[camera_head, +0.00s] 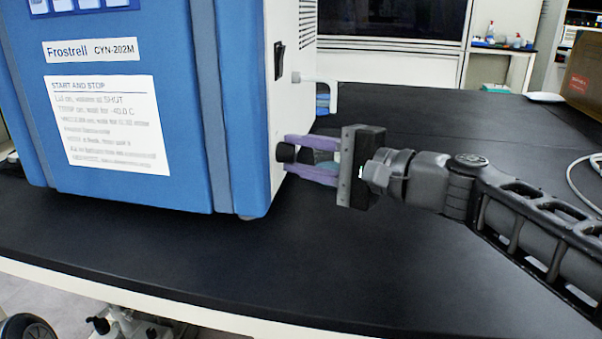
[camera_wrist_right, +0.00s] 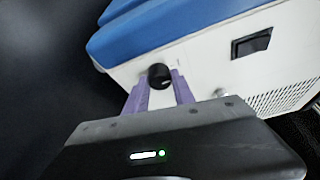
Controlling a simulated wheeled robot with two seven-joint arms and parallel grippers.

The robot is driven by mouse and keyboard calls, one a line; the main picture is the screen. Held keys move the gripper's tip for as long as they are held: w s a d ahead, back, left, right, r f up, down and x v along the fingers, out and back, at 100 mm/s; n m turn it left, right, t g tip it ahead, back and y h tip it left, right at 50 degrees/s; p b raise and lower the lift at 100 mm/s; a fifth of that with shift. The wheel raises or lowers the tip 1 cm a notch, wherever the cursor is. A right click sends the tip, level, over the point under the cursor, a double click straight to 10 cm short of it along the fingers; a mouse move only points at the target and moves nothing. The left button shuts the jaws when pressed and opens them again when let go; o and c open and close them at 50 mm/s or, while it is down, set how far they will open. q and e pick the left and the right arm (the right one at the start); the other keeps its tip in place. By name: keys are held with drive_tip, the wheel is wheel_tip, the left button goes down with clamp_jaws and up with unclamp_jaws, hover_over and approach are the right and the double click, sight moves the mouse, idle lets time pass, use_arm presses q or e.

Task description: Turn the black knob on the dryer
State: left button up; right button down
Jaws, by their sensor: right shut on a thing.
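The freeze dryer (camera_head: 225,120) is a blue and white box on the black bench. Its black knob (camera_head: 286,153) sticks out low on the white side panel, and it also shows in the right wrist view (camera_wrist_right: 159,75). My right gripper (camera_head: 300,157) comes in from the right, its purple fingers on either side of the knob and shut on it. In the right wrist view the fingers (camera_wrist_right: 160,92) meet the knob from below. The knob's sides are partly hidden by the fingers. My left gripper is in neither view.
A black rocker switch (camera_head: 279,60) sits above the knob on the same panel, with a white spout-like fitting (camera_head: 315,79) beside it. A brown box (camera_head: 588,80) stands at the far right. The black bench (camera_head: 430,120) is mostly clear.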

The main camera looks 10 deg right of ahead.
idle(0.4)
drive_tip(key=c, duration=1.1)
unclamp_jaws()
drive_tip(key=shift+o, duration=0.2)
drive_tip(key=p+v, duration=0.1)
drive_tip(key=v, duration=0.6)
drive_tip(key=shift+s+d, duration=0.25)
drive_tip(key=shift+d, duration=0.05)
drive_tip(key=shift+s, duration=0.1)
